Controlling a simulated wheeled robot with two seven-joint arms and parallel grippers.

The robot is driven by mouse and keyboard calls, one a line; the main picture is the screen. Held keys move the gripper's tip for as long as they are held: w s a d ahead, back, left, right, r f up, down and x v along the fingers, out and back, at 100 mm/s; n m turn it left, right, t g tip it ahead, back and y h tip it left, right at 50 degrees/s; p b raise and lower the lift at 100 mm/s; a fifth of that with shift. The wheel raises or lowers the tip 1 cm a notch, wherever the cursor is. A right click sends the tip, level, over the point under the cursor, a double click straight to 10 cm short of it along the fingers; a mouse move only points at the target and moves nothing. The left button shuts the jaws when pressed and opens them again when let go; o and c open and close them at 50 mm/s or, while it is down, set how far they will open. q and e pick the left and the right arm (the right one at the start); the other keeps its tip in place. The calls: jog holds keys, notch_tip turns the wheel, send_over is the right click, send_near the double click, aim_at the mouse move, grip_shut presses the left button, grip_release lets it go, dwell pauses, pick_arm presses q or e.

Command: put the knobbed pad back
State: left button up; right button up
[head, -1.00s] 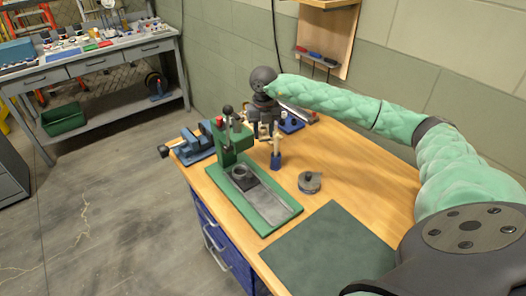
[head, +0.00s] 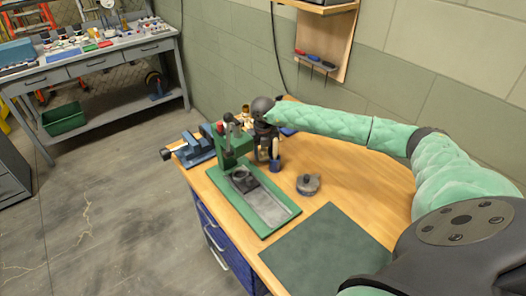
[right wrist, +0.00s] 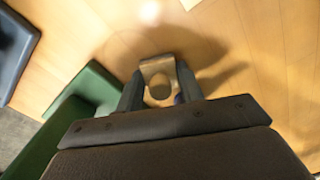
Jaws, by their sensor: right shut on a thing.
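A dark grey round pad with a small knob on top (head: 308,184) lies on the wooden bench, right of the green press (head: 232,145), apart from my grippers. My right gripper (head: 264,156) is low over the bench behind the press, next to a blue cup (head: 275,165) with a pale upright thing in it. In the right wrist view my right gripper (right wrist: 160,88) is shut on a tan piece with a round hole (right wrist: 158,68). That piece is hard to make out in the head view. My left gripper is not in view.
A blue vise (head: 198,150) stands at the bench's left edge. A dark green mat (head: 325,250) lies bare at the front. The bench right of the pad is clear. A tool board (head: 322,50) hangs on the wall behind.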

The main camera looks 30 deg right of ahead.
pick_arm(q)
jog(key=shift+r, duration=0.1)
pick_arm(e)
jog(key=shift+f, duration=0.1)
jog(key=o, duration=1)
jog(key=shift+c, duration=0.2)
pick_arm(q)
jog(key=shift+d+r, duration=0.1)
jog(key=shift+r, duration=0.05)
pick_arm(e)
jog(key=shift+r, duration=0.45)
notch_tip(320, 180, up, 11)
jog(key=b, duration=0.4)
jog(key=shift+f+b, duration=0.2)
jog(key=shift+b, duration=0.1)
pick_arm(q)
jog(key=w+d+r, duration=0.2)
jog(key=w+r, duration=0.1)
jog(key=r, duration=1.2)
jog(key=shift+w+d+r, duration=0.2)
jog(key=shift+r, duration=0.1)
pick_arm(e)
jog(key=shift+r, duration=0.4)
